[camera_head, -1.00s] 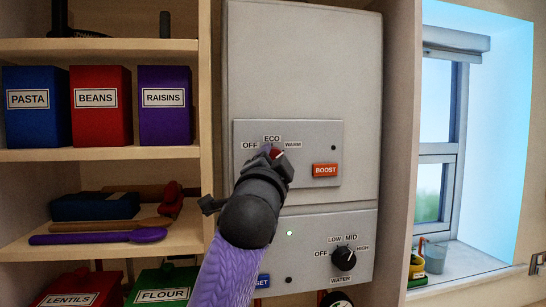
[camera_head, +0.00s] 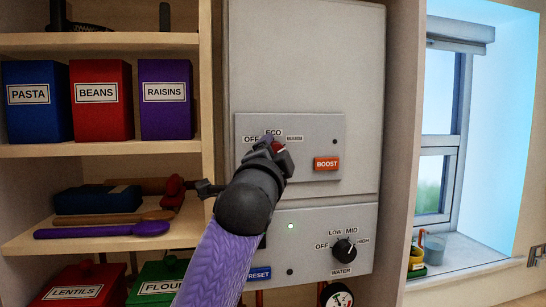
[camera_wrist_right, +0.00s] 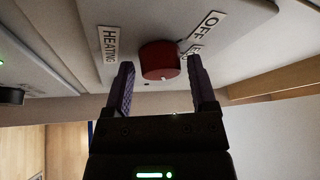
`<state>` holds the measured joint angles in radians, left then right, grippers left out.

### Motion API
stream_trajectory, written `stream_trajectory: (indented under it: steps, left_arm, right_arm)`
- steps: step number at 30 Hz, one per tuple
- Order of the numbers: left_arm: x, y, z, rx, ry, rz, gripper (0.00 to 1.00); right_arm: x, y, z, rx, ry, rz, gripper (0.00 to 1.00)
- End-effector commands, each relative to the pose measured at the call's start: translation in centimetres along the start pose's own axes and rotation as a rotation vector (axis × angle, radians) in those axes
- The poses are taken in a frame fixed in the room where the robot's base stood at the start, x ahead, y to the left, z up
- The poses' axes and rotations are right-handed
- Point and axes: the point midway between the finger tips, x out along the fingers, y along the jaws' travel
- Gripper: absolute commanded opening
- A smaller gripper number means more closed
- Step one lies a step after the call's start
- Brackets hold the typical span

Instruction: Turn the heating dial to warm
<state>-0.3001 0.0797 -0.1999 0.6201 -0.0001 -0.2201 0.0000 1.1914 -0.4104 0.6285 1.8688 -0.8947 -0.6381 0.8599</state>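The red heating dial (camera_wrist_right: 160,60) sits on the grey upper control panel, under labels OFF, ECO and WARM (camera_head: 294,138). In the head view only a small red part of the dial (camera_head: 278,147) shows past my right gripper (camera_head: 276,150), so its setting is hard to read. In the right wrist view my right gripper (camera_wrist_right: 161,72) is open, with one finger on each side of the dial and small gaps visible beside it. A HEATING label (camera_wrist_right: 108,44) is next to it. My left gripper is in neither view.
The orange BOOST button (camera_head: 326,163) is right of and below the dial. The water dial (camera_head: 344,250) is on the lower panel, with a blue RESET button (camera_head: 258,273). Shelves with tins (camera_head: 104,93) stand left; a window (camera_head: 434,150) is at right.

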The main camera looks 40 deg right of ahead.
Motion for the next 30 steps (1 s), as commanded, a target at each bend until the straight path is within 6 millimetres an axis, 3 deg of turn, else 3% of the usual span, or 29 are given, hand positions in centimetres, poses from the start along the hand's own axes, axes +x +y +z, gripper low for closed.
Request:
stream_trajectory:
  steps: [11, 14, 18, 24, 30]
  left_arm:
    - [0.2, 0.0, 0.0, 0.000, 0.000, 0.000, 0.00]
    - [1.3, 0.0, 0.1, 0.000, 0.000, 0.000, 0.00]
    - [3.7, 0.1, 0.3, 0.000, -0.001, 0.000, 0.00]
    - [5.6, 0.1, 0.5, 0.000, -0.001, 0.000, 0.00]
    - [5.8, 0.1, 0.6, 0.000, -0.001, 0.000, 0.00]
  right_arm:
    - [-0.2, 0.1, 0.0, -0.003, 0.001, -0.001, 0.89]
    - [-1.4, 0.4, 0.1, -0.005, 0.002, -0.003, 0.89]
    - [-4.8, 0.7, 0.3, -0.003, 0.002, -0.004, 0.89]
    - [-8.8, 0.4, 0.2, -0.002, 0.001, -0.003, 0.89]
    - [-10.0, 0.1, 0.0, -0.001, 0.000, -0.001, 0.89]
